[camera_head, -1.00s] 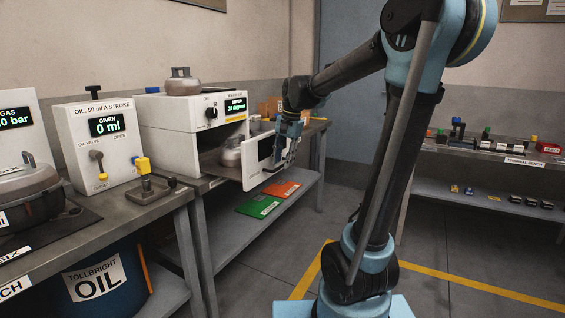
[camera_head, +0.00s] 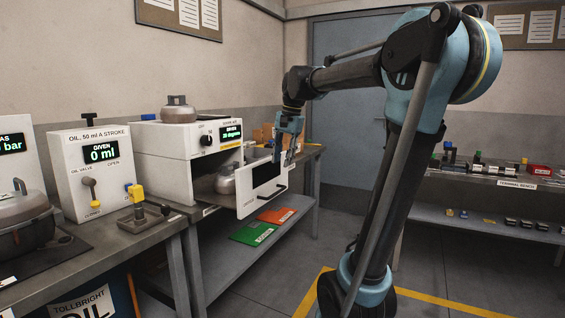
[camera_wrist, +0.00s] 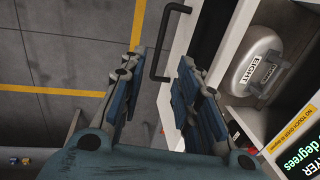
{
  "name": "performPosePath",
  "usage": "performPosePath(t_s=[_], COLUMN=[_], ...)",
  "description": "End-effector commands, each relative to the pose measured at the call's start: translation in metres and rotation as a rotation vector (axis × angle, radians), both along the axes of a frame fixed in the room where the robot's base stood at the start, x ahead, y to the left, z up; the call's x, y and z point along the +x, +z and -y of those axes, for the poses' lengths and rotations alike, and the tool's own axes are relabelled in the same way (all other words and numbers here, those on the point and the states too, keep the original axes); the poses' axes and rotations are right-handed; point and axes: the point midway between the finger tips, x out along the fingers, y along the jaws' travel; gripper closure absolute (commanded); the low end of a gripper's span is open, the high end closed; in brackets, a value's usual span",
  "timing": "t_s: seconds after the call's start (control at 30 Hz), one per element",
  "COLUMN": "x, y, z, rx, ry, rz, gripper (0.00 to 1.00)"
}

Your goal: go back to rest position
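My gripper (camera_head: 287,150) hangs in front of and above the pulled-out white drawer (camera_head: 250,200) of the dryer oven (camera_head: 165,137). In the wrist view my gripper (camera_wrist: 160,62) has its blue fingers apart, with nothing held between them. The drawer's black handle (camera_wrist: 156,50) shows beyond the fingertips, and they look clear of it. In the head view the handle (camera_head: 272,199) is below the fingers.
The oil unit (camera_head: 85,175) is to the left. A shelf below (camera_head: 275,232) bears green and orange plates. The terminal bench (camera_head: 460,170) is at right. Floor between the benches is clear.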

Motion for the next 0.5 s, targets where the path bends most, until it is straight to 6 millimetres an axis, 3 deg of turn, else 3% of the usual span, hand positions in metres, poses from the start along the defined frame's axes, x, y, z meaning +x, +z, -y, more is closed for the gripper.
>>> performPosePath(t_s=[0.27, 0.5], x=[-0.007, -0.058], y=[-0.006, -0.05], z=[0.006, 0.042], rx=[-0.006, -0.047], ry=[0.012, 0.113], rz=[0.005, 0.045], gripper=[0.7, 0.7])
